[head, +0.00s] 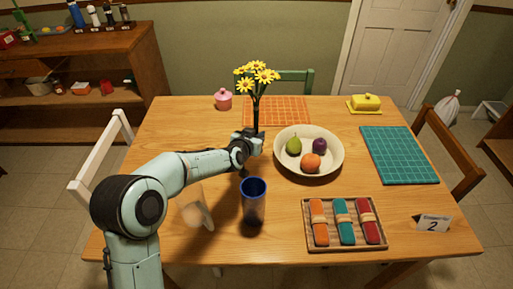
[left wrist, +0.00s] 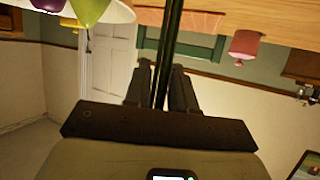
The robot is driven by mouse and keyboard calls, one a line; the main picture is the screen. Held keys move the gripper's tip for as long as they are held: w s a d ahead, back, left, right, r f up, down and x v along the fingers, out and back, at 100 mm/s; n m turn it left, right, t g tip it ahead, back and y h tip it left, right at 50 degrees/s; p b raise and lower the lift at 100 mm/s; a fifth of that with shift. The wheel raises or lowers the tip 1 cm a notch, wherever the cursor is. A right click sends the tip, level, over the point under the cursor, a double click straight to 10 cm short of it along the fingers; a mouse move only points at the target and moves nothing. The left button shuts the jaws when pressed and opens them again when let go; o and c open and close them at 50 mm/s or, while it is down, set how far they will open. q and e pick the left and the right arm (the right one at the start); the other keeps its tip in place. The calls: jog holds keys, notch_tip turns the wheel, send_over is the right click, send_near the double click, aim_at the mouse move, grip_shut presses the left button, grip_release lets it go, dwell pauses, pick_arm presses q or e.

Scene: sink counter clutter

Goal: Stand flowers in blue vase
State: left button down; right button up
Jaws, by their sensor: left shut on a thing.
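The yellow flowers (head: 257,76) stand upright on dark stems, held above the table in the head view. My left gripper (head: 255,134) is shut on the stems, which also pass between its fingers in the left wrist view (left wrist: 166,60). The blue vase (head: 254,203) stands upright near the front of the table, nearer than the gripper and below it. Its open rim faces up. The flowers are behind and above the vase, apart from it. The stems' lower ends are hidden behind the gripper. My right gripper is not in view.
A bowl (head: 335,165) of fruit stands right of the gripper. A clear glass-like item (head: 206,212) is left of the vase. A wooden tray (head: 346,247) with rolled cloths lies at the front right. A pink jar (head: 223,99) and an orange mat (head: 290,112) are behind.

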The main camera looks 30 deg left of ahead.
pick_arm(q)
jog(key=shift+f+b, duration=0.45)
jog(key=shift+f, duration=1.65)
jog(key=shift+f, duration=0.15)
jog(key=c, duration=0.9)
grip_release()
jog(key=shift+c, duration=0.2)
